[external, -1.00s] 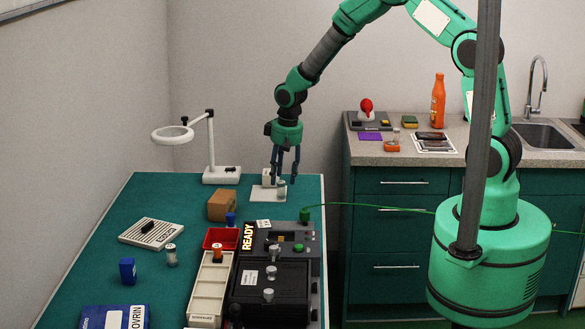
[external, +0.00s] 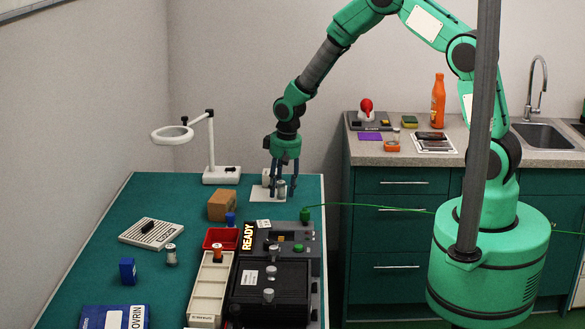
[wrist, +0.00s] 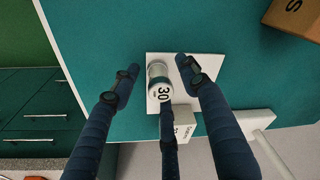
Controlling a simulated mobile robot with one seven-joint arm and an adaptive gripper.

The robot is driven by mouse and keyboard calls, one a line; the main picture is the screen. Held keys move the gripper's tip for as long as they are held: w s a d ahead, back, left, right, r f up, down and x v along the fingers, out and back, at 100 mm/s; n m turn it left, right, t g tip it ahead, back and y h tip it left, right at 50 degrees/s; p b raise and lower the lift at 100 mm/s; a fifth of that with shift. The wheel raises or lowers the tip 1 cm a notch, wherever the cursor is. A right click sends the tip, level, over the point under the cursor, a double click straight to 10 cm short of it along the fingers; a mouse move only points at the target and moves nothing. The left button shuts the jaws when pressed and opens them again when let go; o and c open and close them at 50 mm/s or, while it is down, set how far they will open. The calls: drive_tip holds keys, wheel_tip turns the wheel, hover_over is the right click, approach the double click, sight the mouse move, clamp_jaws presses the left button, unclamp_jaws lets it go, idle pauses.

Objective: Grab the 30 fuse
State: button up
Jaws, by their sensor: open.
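The 30 fuse (wrist: 161,92), a pale cylinder with a metal cap and a white label reading 30, stands on a white plate (wrist: 205,68). In the external view the fuse (external: 281,189) is at the far end of the green table, between my lowered fingers. My gripper (wrist: 157,70) points down and is open, with two fingers apart on either side of the fuse and a third below it in the wrist picture. In the external view my gripper (external: 280,195) is low over the plate. I cannot tell whether any finger touches the fuse.
A small white block (wrist: 189,125) stands beside the plate, close to one finger. A magnifier lamp (external: 211,150) and a cardboard box (external: 222,204) are to the left. The black READY machine (external: 271,288) and a red tray (external: 229,236) are nearer the camera.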

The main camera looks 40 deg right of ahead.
sight(281, 182)
clamp_jaws()
drive_tip(key=shift+r, duration=0.85)
wheel_tip(281, 182, up, 2)
drive_tip(key=shift+r+p, duration=0.1)
drive_tip(key=shift+p, duration=0.2)
drive_tip(key=s+d, duration=0.1)
drive_tip(key=s, duration=0.4)
drive_tip(key=s+d, duration=0.1)
drive_tip(key=s, duration=0.4)
drive_tip(key=s+r+p, duration=0.1)
drive_tip(key=s, duration=0.4)
drive_tip(key=shift+s+d, duration=0.4)
